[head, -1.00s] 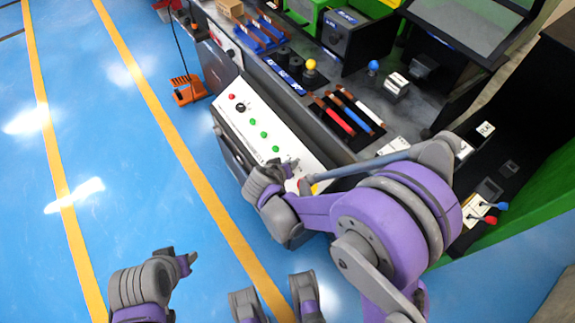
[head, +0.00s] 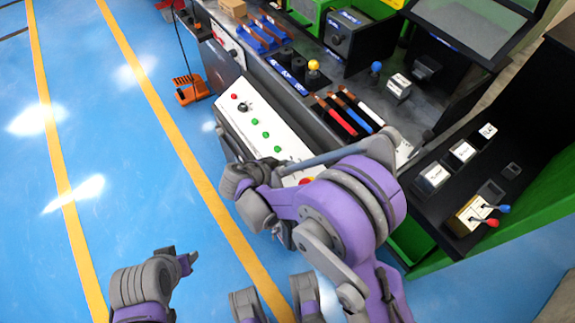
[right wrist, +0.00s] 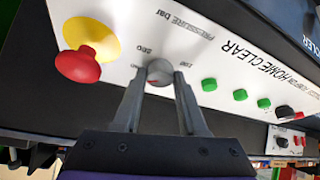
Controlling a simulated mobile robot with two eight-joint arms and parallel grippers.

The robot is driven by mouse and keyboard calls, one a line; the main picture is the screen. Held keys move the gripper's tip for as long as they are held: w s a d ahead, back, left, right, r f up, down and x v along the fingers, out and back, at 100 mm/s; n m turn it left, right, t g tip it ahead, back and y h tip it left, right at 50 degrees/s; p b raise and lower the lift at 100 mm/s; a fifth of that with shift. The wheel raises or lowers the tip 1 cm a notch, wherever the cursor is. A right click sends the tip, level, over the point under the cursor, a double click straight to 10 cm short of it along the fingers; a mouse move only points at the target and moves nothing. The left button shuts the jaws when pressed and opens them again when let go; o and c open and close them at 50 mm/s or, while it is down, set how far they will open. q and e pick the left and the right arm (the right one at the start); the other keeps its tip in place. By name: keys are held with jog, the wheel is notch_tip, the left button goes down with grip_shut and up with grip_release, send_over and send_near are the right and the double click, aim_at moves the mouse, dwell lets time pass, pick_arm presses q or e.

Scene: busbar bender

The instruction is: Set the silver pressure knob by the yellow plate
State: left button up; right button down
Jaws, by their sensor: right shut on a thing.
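The silver pressure knob (right wrist: 159,72) sits on the white control panel (right wrist: 190,25), beside the printed "PRESSURE bar" scale, with a small red mark on its face. The yellow plate (right wrist: 88,33) lies left of it in the right wrist view, behind a red mushroom button (right wrist: 77,66). My right gripper (right wrist: 160,85) is shut on the knob, one finger on each side.
The panel also carries several green buttons (right wrist: 239,95) and a black selector (right wrist: 285,113). Behind it, the dark bench holds red, blue and white bars (head: 347,112).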

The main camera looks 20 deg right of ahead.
dwell(0.3)
jog(key=shift+c, duration=2.2)
grip_release()
jog(key=p+v, duration=0.1)
jog(key=v, duration=0.9)
jog(key=shift+a+r+p, duration=0.2)
jog(key=shift+a+p, duration=0.15)
jog(key=shift+p, duration=0.05)
